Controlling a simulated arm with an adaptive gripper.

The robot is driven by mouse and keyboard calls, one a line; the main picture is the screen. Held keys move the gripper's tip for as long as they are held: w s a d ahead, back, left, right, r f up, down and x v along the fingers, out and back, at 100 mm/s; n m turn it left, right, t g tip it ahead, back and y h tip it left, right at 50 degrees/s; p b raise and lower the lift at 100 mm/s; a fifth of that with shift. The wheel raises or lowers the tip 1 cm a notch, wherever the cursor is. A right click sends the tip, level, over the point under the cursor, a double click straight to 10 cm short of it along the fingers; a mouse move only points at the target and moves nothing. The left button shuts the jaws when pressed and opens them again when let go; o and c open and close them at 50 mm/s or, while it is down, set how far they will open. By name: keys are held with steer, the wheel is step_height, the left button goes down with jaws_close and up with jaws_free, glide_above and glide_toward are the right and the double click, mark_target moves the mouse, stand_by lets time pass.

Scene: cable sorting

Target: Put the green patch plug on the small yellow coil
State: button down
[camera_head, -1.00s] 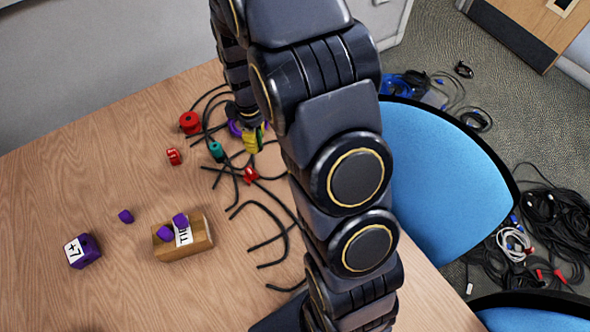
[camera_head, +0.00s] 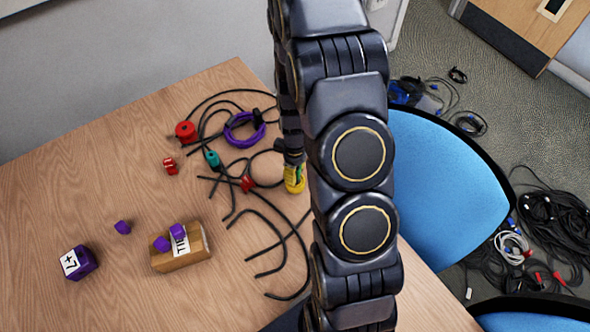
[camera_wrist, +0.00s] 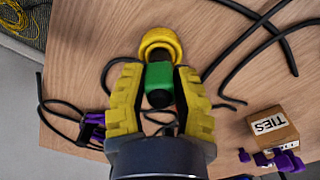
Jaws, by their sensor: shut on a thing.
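In the wrist view, my gripper (camera_wrist: 160,95) has its yellow fingers shut on the green patch plug (camera_wrist: 159,73), with the plug's dark end towards the camera. The small yellow coil (camera_wrist: 160,39) shows just beyond the plug, and the plug overlaps its near edge in this view. I cannot tell whether they touch. In the head view, my gripper (camera_head: 294,176) is low near the right side of the table. Yellow there blends fingers and coil, and the arm hides part of that area.
A purple coil (camera_head: 239,141), red spool (camera_head: 185,131), teal plug (camera_head: 212,158) and red plug (camera_head: 247,184) lie left of my gripper among black cables. A wooden TIES box (camera_head: 185,258) and purple cubes stand nearer the front. The table's left part is mostly clear.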

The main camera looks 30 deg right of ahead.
steer(key=shift+f, duration=0.25)
steer(key=c, duration=0.9)
jaws_free()
step_height(320, 180, up, 12)
steer(key=shift+a+f, duration=0.1)
steer(key=s+a+r+m, duration=0.2)
steer(key=s+a+r, duration=0.2)
steer(key=s, duration=0.2)
steer(key=s+a+r+m+g, duration=0.1)
steer(key=s+a+r+m, duration=0.1)
steer(key=s+a+r, duration=0.3)
steer(key=s+a+r+m, duration=0.2)
steer(key=s+a+r, duration=0.2)
steer(key=s, duration=0.4)
steer(key=shift+a+r+g, duration=0.2)
steer(key=shift+r+g, duration=0.2)
steer(key=shift+r, duration=0.3)
